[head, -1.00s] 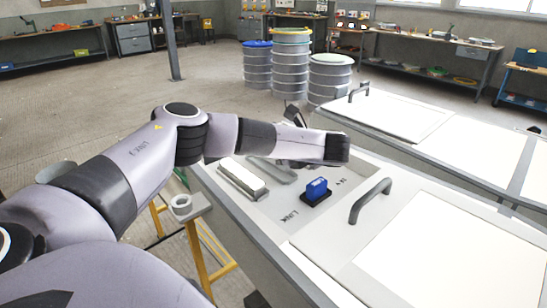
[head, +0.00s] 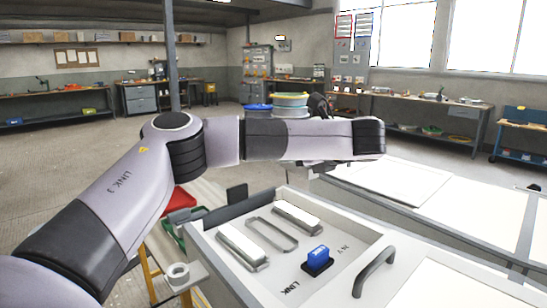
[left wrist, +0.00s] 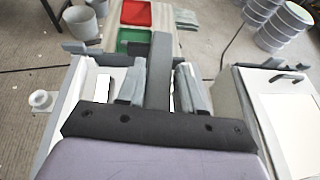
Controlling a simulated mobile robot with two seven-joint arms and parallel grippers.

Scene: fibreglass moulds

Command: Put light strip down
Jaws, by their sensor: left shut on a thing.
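My left gripper (left wrist: 160,92) shows in the left wrist view, its grey fingers either side of a long grey bar. I take this bar to be the light strip (left wrist: 158,65), held above the open-topped box; its far end reaches past the box rim. In the box (head: 215,225), two white blocks, a near one (head: 242,243) and a far one (head: 297,215), lie in grey frames. An empty-looking grey frame (head: 272,233) lies between them. My right gripper is not in view.
A blue-topped block (head: 318,258) stands on the box floor, beside a dark grey handle (head: 374,271). A ring-shaped roll (head: 178,271) is on a stand at the left. Red (left wrist: 136,13) and green (left wrist: 130,38) containers lie beyond the rim. Drums (left wrist: 285,22) stand at the right.

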